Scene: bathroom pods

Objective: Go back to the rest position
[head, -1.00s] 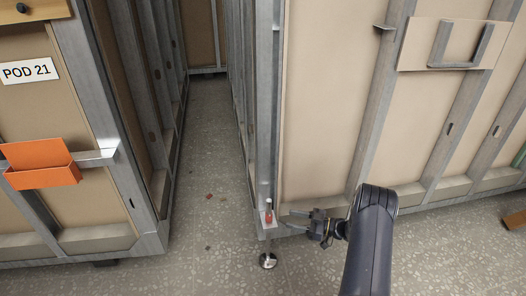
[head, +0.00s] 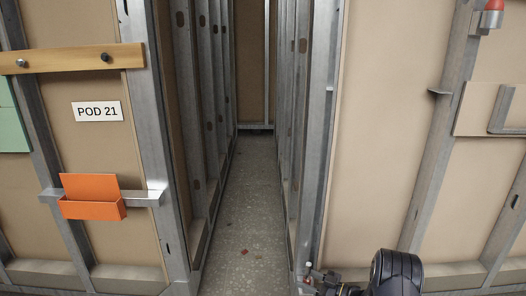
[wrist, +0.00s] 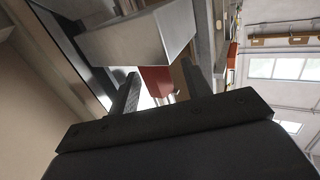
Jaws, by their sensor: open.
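My gripper (head: 322,283) is low in the head view, partly cut off by the bottom edge, beside the corner post of the right-hand pod. In the wrist view my gripper (wrist: 160,88) has its two dark fingers apart. A red object (wrist: 157,82) shows between and beyond the fingers; I see no finger clearly touching it. In the head view a small red item with a pale top (head: 308,267) stands at the post, just left of my gripper. Its lower part is cut off or hidden.
A grey metal block (wrist: 140,38) looms close above the fingers. The left pod carries a POD 21 sign (head: 97,111), an orange holder (head: 92,198) and a wooden rail (head: 70,58). A narrow aisle (head: 248,190) runs between the pods, with small scraps on its floor.

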